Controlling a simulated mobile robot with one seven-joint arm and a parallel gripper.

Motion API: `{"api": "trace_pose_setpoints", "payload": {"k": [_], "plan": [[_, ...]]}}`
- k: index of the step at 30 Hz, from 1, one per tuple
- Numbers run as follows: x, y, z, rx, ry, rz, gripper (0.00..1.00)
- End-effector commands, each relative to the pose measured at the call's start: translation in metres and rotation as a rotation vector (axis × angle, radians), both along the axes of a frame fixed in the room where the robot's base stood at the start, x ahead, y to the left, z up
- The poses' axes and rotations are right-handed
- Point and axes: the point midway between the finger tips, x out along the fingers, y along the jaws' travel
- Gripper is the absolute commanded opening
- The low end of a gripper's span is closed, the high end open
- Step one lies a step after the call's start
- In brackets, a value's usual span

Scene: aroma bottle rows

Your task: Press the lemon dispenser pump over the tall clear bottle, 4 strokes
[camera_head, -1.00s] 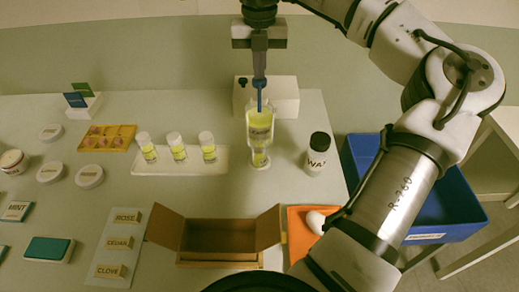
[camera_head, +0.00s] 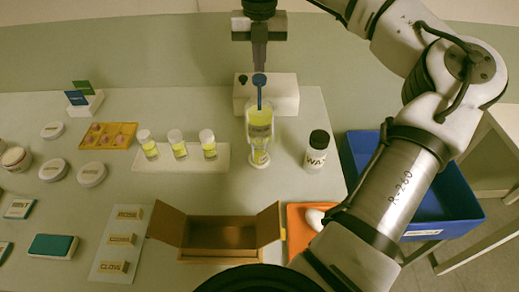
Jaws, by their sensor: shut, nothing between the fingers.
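The lemon dispenser (camera_head: 259,118) holds yellow liquid and has a blue pump head (camera_head: 259,80) on top. It stands in front of the white box, above a clear bottle (camera_head: 260,157) with some yellow in its lower part. Where the dispenser ends and the bottle begins is hard to tell. My gripper (camera_head: 260,69) is shut and empty, pointing down directly above the pump head. Its fingertips are at or just above the blue top; I cannot tell whether they touch.
A white block (camera_head: 282,95) stands behind the dispenser. A tray (camera_head: 208,159) with three small yellow vials is to the left, and a black-capped jar (camera_head: 317,150) to the right. An open cardboard box (camera_head: 217,233) lies in front. A blue bin (camera_head: 440,205) is at the right.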

Motion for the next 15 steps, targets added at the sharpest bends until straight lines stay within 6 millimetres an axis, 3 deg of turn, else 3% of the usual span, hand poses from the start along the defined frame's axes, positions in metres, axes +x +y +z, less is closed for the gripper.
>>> {"api": "trace_pose_setpoints", "payload": {"k": [15], "plan": [[0.000,0.000,-0.020,0.000,0.000,0.000,0.00]]}}
